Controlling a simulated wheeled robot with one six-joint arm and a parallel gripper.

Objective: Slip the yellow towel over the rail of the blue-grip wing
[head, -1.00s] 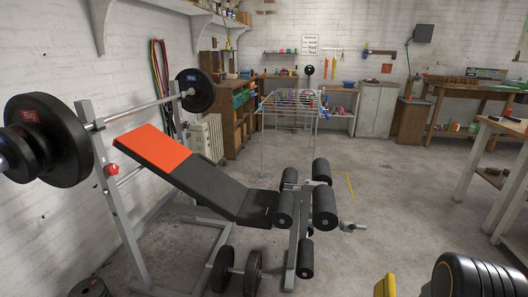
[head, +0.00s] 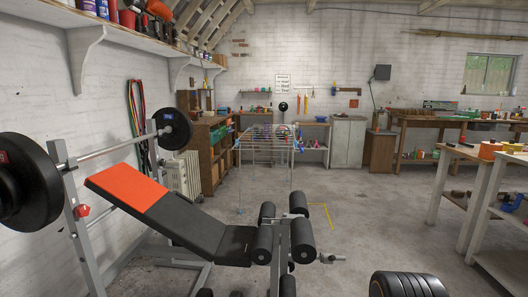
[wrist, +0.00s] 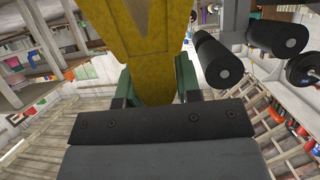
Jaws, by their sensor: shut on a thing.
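The yellow towel (wrist: 140,45) hangs between the green-edged fingers of my gripper (wrist: 157,86) in the wrist view. The gripper is shut on it, and the towel's far end runs out of the picture. Neither towel nor gripper shows in the head view. A metal drying rack (head: 265,145) with thin rails stands on the floor beyond the weight bench, far from me. Small coloured parts show at its ends, but it is too small to tell which wing has the blue grip.
A weight bench (head: 180,222) with a barbell (head: 115,146) stands close in front, left of centre. A workbench (head: 490,165) stands at the right. Open concrete floor (head: 375,215) lies between them. Shelves and cabinets line the back wall.

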